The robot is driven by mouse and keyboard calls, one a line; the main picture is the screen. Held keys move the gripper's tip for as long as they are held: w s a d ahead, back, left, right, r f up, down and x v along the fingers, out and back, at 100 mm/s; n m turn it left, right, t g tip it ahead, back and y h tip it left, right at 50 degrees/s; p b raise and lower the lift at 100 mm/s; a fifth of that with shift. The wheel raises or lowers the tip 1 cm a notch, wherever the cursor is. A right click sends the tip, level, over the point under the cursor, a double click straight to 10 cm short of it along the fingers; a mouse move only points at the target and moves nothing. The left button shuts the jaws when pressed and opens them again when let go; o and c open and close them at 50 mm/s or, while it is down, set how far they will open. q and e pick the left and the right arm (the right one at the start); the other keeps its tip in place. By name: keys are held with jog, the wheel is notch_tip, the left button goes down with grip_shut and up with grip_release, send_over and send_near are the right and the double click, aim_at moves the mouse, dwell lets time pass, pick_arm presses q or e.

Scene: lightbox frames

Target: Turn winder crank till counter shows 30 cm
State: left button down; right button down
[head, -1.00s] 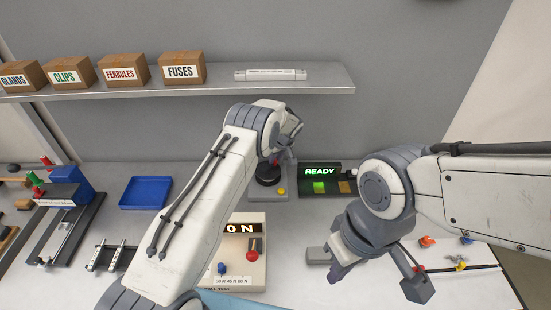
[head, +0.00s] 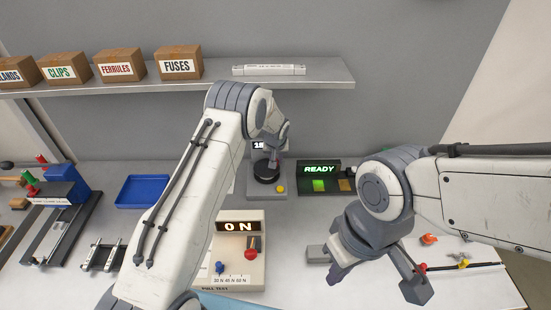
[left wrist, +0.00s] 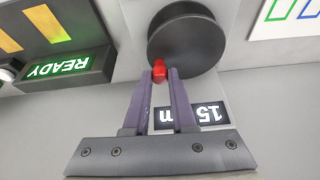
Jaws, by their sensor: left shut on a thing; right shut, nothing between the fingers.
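The winder (head: 266,188) stands at the back of the bench, with a black disc (head: 266,171) that also shows in the left wrist view (left wrist: 188,38). My left gripper (left wrist: 160,72) is shut on the red crank knob (left wrist: 159,70) at the disc's rim. The counter (left wrist: 208,115) appears upside down in that view. It reads 15, with an "m" beside it and part of the unit hidden by a finger. My right gripper (head: 338,274) is shut and empty above the right front bench.
A READY panel (head: 319,178) with a lit green patch stands right of the winder. A blue tray (head: 143,192) lies left. A shelf (head: 338,82) with boxes runs above.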

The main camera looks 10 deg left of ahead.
pick_arm(q)
jog(key=shift+s+m+h+p, duration=0.4)
jog(key=shift+m+h, duration=0.2)
jog(key=shift+m, duration=0.8)
jog(key=shift+s, duration=0.1)
jog(key=c, duration=0.7)
grip_release()
jog(key=shift+c, duration=0.2)
jog(key=shift+r, duration=0.1)
jog(key=b+v, duration=0.3)
jog(key=v, duration=0.7)
jog(key=shift+r+b, duration=0.15)
jog(key=shift+b, duration=0.15)
